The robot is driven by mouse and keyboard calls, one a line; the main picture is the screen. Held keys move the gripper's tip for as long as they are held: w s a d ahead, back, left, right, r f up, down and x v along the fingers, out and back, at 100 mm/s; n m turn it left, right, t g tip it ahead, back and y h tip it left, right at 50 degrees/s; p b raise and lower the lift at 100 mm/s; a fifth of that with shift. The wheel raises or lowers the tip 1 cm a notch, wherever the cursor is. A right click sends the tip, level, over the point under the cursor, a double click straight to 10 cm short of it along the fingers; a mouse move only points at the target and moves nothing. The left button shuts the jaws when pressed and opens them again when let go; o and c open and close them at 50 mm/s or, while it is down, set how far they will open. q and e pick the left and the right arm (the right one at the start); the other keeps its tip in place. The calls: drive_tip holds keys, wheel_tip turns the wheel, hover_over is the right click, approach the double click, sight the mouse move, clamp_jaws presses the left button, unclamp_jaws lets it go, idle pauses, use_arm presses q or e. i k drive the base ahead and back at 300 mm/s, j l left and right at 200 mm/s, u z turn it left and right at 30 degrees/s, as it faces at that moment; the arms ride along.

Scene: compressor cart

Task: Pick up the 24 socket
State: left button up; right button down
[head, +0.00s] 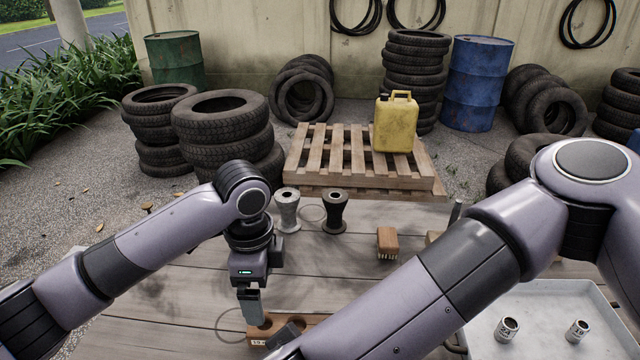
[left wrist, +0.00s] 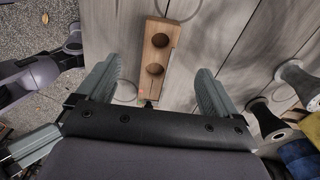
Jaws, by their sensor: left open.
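Two metal sockets stand apart on the grey tray (head: 548,300) at the lower right of the head view. The left socket (head: 508,329) has a marking that looks like 24; the right socket (head: 577,331) has a marking too small to read surely. My left gripper (head: 251,308) is open and points down over a wooden block (head: 260,333), far left of the tray. In the left wrist view, its two fingers (left wrist: 155,80) stand wide apart with the block (left wrist: 158,55), which has round holes, beyond them. My right gripper is out of view.
My right arm crosses the workbench between the left gripper and the tray. A pale spool (head: 287,210), a dark spool (head: 334,212) and a brush (head: 388,243) stand at the back. A pallet (head: 330,160) with a yellow can (head: 395,125) lies beyond the bench.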

sight(508, 326)
drive_tip(key=k+j, duration=0.1)
drive_tip(key=k, duration=0.4)
drive_tip(key=k+j, duration=0.1)
drive_tip(key=k, duration=0.4)
